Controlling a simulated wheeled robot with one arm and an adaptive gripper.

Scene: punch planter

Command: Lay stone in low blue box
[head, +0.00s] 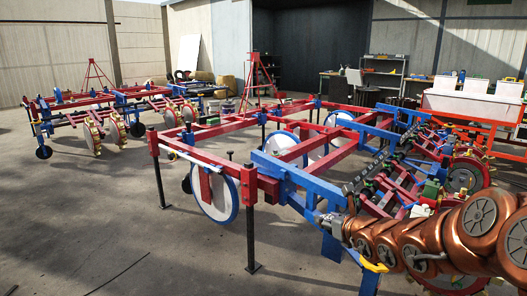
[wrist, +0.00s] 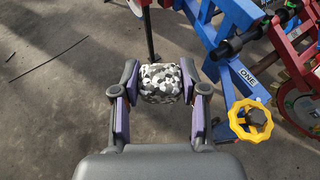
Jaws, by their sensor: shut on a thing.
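My gripper (wrist: 160,72) is shut on the stone (wrist: 162,86), a rounded block with a mottled black, grey and white surface. The two purple-padded fingers press on its left and right sides. The stone is held out in front of the palm, with bare concrete floor seen around it. In the head view my copper-coloured arm comes in from the lower right, and I cannot make out the stone there. I cannot pick out a low blue box in either view.
A red and blue planter frame (head: 300,172) with white discs fills the middle and right, close to my arm. In the wrist view a yellow handwheel (wrist: 250,120) is right of my gripper. A second planter (head: 100,105) stands back left. Concrete floor (head: 70,215) is clear at left.

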